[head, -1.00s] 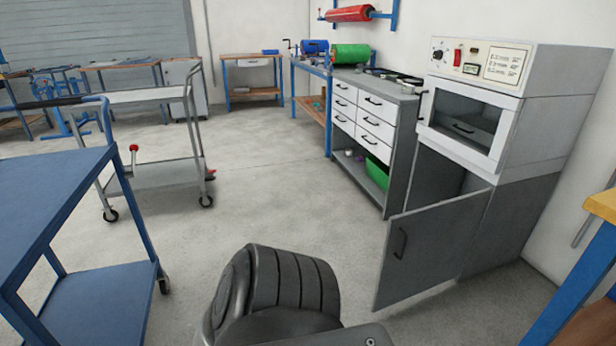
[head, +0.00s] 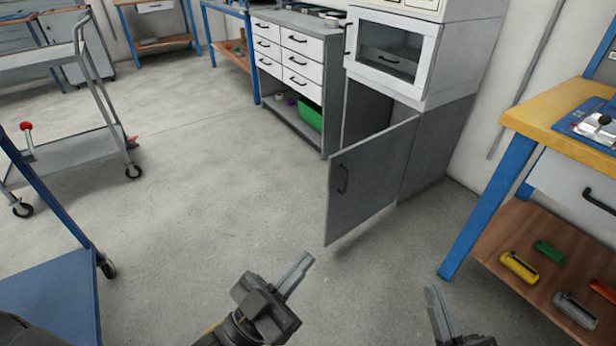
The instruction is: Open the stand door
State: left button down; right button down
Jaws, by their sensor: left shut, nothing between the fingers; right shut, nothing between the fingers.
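The stand door (head: 372,182) is a dark grey panel with a black bar handle (head: 342,179) near its free edge. It stands swung out from the grey stand (head: 437,148), with a dark opening behind it. A white oven with a window (head: 392,52) sits on top of the stand. My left gripper (head: 305,262) is shut and empty, in front of and below the door, apart from it. My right gripper (head: 432,292) is at the bottom edge, shut and empty, right of the door and apart from it.
A workbench with a yellow top (head: 560,118) and blue legs stands close on the right, its lower shelf (head: 500,232) holding coloured parts. A drawer cabinet (head: 290,60) is left of the stand. A grey trolley (head: 75,150) and a blue cart (head: 50,300) are left. The middle floor is clear.

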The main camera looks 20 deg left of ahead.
aim_at(364, 178)
jog(key=i, duration=1)
